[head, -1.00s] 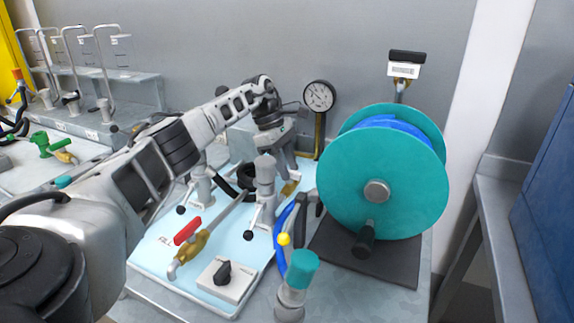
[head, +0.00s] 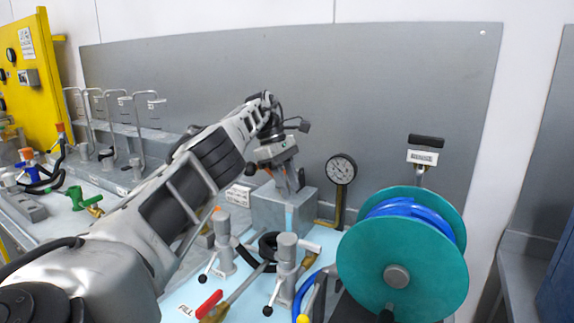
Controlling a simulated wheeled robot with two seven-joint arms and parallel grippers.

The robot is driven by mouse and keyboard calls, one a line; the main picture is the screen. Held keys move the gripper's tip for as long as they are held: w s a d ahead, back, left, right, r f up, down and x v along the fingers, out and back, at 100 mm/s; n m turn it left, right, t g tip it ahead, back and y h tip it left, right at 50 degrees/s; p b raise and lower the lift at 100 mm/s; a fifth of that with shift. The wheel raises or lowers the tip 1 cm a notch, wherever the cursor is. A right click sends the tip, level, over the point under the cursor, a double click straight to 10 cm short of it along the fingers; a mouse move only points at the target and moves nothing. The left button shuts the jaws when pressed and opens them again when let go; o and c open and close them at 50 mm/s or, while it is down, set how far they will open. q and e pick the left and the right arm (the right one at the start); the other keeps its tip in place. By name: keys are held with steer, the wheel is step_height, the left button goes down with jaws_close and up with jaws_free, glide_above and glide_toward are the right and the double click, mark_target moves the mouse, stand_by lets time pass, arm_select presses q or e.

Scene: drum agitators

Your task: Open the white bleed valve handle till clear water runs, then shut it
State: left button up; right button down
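My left arm reaches in from the lower left. Its gripper (head: 290,192) points down at the top of a grey box on the light blue tray (head: 178,303), in front of the backboard. The fingertips are small and partly hidden, so I cannot tell whether they are open or shut. I cannot make out a white bleed valve handle; the arm or box may hide it. A pressure gauge (head: 341,169) stands just right of the box. A red valve handle (head: 209,303) lies at the tray's front, near the bottom edge. My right gripper is not in view.
A teal reel (head: 365,265) with blue hose stands at the right. Two grey valve posts (head: 287,250) with black-knobbed levers rise in front of the box. A green valve (head: 76,197) and several bent pipes are at the left. A yellow panel (head: 45,75) stands far left.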

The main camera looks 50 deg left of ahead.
arm_select(q)
steer(key=shift+a+r+p, duration=0.2)
steer(key=shift+r+p, duration=0.3)
steer(key=shift+p, duration=0.05)
steer(key=shift+f, duration=0.1)
